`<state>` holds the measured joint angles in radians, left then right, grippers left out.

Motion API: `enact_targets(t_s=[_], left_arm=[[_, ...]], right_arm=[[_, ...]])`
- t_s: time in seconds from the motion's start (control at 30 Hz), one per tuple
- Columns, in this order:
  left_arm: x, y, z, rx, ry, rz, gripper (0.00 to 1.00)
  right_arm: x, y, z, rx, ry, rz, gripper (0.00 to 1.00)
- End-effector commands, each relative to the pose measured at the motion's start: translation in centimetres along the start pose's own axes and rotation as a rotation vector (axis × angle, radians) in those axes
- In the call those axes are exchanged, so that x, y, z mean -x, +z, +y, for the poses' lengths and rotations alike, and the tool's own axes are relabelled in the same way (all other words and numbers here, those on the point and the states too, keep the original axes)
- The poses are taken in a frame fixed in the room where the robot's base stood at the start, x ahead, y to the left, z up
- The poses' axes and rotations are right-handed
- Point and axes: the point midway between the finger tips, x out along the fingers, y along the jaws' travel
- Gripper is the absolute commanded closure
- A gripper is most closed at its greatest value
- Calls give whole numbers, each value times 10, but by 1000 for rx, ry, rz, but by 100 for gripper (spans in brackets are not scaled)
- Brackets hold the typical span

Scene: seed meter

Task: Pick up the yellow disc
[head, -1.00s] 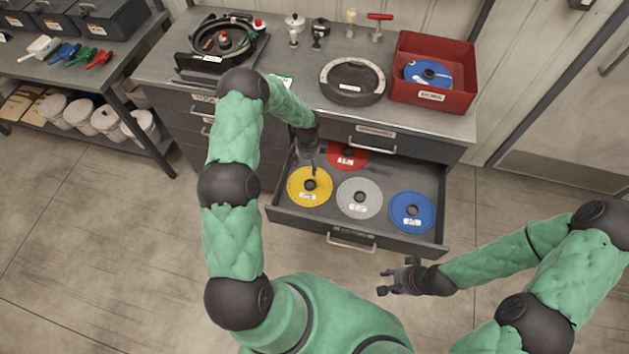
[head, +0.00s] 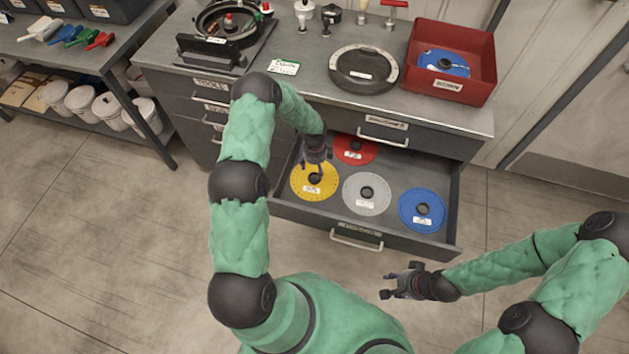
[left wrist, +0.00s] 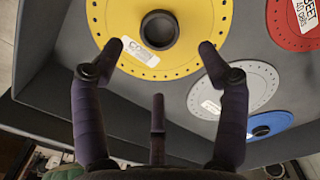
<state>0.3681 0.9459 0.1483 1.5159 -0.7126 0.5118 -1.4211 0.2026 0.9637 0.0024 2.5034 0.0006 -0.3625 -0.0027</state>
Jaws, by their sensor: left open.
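The yellow disc (head: 314,186) lies flat at the left of the open drawer (head: 345,239), with a dark central hub and a white label. In the left wrist view the yellow disc (left wrist: 175,60) fills the upper middle, its hub (left wrist: 159,30) between and beyond my fingertips. My left gripper (head: 316,160) is open and empty over the disc; in the left wrist view its fingers (left wrist: 162,50) are spread wide. I cannot tell its exact height above the disc. My right gripper (head: 391,282) is in front of the drawer, away from the discs, and looks open.
A red disc (head: 355,148), a grey disc (head: 367,193) and a blue disc (head: 422,210) lie in the same drawer beside the yellow one. The drawer walls surround them. On the counter above stand a red bin (head: 480,65) and a dark round ring (head: 363,68).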

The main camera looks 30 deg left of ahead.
Motion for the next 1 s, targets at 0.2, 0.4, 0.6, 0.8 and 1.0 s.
enact_targets(t_s=[0.2, 0.4, 0.6, 0.8, 1.0], left_arm=[[-21, 0, 0, 2, -1, 0, 26], [-41, -2, 0, 1, 1, 1, 26], [-67, -3, -1, 2, 0, 1, 26], [-75, -3, -2, 1, -2, 0, 26], [-74, -3, -2, 1, -1, 0, 37]], right_arm=[[-5, 0, 2, 0, 0, 0, 60], [-10, 0, 4, 0, 0, 0, 60], [-17, -1, 6, 0, 0, 0, 60], [-18, -1, 6, 0, 0, 0, 60], [-18, -1, 6, 0, 0, 0, 60]])
